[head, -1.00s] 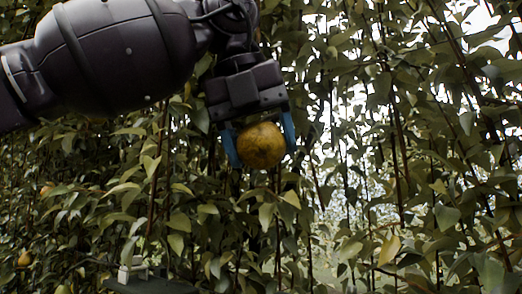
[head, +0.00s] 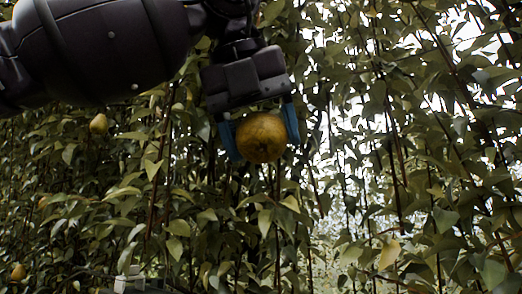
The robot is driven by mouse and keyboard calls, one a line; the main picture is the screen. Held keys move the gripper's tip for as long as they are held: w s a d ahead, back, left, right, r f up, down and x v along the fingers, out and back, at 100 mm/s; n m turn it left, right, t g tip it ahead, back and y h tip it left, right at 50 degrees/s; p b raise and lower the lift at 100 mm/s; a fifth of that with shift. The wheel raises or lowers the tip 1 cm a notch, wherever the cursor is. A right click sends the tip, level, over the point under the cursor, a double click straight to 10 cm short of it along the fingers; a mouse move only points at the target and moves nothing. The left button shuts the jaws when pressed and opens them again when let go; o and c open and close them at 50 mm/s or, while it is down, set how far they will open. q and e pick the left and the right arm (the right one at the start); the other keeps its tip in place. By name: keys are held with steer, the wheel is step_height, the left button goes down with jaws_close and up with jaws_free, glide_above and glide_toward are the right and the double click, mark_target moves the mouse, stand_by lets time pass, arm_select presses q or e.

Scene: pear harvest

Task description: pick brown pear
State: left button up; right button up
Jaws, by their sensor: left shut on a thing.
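A brown-yellow pear (head: 261,138) is held between the two blue fingers of my left gripper (head: 260,136), in the upper middle of the head view. The fingers touch it on its left and right sides. Its upper part is close under the dark gripper body. Foliage is behind it, and I cannot tell whether a stem still joins it to a branch. My right gripper is not in view.
Dense leaves and thin stems fill the view, with bright gaps at the right. Another pear (head: 98,124) hangs at the left, and one more pear (head: 18,272) hangs at the lower left. A pale blocky object (head: 129,280) shows at the bottom.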

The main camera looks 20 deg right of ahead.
mark_target(267, 133)
arm_select(q)
steer(key=s+t+b, duration=0.1)
steer(key=s+t+h+b, duration=0.1)
steer(key=b, duration=0.1)
steer(key=shift+s+a+f+t, duration=0.15)
steer(key=shift+a+t, duration=0.15)
steer(key=shift+a, duration=0.1)
steer(key=shift+s+a+m+t+h+b, duration=0.25)
steer(key=shift+s+m+t+h+b, duration=0.15)
steer(key=shift+s+t+b, duration=0.65)
steer(key=shift+s+a+t+b, duration=0.1)
steer(key=shift+s+t+b, duration=0.15)
steer(key=shift+b, duration=0.05)
steer(key=shift+s+a+t+h+b, duration=0.25)
steer(key=shift+s+t+h+b, duration=0.25)
steer(key=shift+s+t, duration=0.4)
steer(key=shift+s+m, duration=0.3)
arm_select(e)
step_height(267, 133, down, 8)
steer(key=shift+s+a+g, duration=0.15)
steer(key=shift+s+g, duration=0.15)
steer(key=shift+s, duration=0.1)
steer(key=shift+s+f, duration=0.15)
arm_select(q)
steer(key=shift+a, duration=0.1)
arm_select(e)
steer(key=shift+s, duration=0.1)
